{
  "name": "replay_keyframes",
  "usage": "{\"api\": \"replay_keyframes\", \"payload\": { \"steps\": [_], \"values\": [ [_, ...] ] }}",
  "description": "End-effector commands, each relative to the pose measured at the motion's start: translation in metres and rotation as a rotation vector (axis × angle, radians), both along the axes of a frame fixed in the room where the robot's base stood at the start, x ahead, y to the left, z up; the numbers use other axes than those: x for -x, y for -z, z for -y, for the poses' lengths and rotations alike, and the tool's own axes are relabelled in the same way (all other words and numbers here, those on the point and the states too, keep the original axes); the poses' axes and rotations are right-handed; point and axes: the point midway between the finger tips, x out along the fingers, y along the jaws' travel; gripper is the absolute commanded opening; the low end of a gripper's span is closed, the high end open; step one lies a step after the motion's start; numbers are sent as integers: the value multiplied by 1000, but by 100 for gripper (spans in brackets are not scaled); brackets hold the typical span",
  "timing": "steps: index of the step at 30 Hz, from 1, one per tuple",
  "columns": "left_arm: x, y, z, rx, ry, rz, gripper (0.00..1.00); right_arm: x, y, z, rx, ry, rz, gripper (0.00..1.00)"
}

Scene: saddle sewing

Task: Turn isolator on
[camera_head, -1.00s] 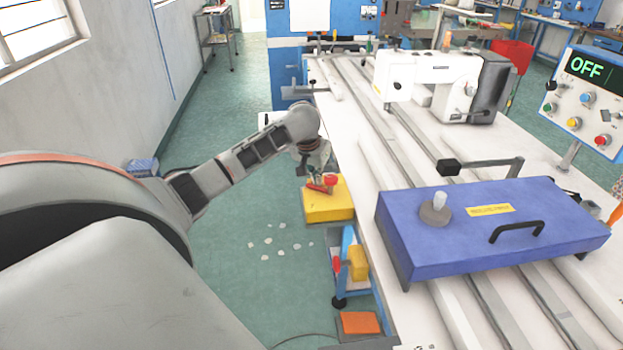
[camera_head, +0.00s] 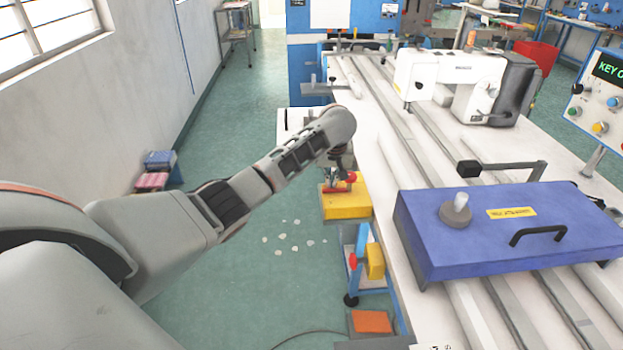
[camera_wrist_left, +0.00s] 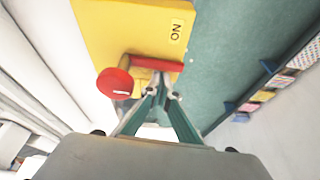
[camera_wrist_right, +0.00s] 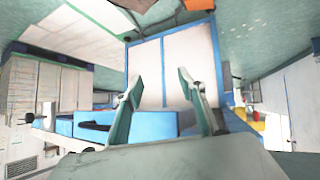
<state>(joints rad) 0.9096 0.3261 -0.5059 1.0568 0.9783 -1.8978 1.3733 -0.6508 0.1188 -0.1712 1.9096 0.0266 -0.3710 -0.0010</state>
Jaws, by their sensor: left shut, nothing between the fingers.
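The isolator is a yellow box (camera_head: 346,204) at the near left edge of the white table. It carries a red handle with a round red knob (camera_wrist_left: 115,83); beside these is a label (camera_wrist_left: 177,31) reading ON, upside down in the left wrist view. My left gripper (camera_wrist_left: 160,88) is shut and empty, its tips right at the red handle bar (camera_wrist_left: 157,63); I cannot tell whether they touch. In the head view the arm partly hides the handle. My right gripper (camera_wrist_right: 160,86) is open and empty, seen only in the right wrist view.
A control panel (camera_head: 603,95) at the right edge shows "KEY O", cut off. A blue box (camera_head: 500,245) with a black handle lies on the table, and a white sewing machine (camera_head: 450,75) stands behind. A yellow and blue unit (camera_head: 374,262) sits below the isolator.

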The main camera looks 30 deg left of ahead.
Motion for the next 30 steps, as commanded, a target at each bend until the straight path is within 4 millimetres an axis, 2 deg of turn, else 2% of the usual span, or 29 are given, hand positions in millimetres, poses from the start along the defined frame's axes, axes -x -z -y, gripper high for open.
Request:
{"api": "replay_keyframes", "payload": {
  "steps": [4,12,26,30],
  "values": [
    [-1,0,8,1,13,0,0,0,0,-1,-3,2,-1,40],
    [0,0,11,0,18,0,0,2,1,-2,-4,3,-4,40],
    [0,0,11,0,19,-1,0,3,2,2,6,-5,-5,40],
    [-2,0,3,1,17,-1,0,4,2,2,7,-6,-6,40]
  ]
}}
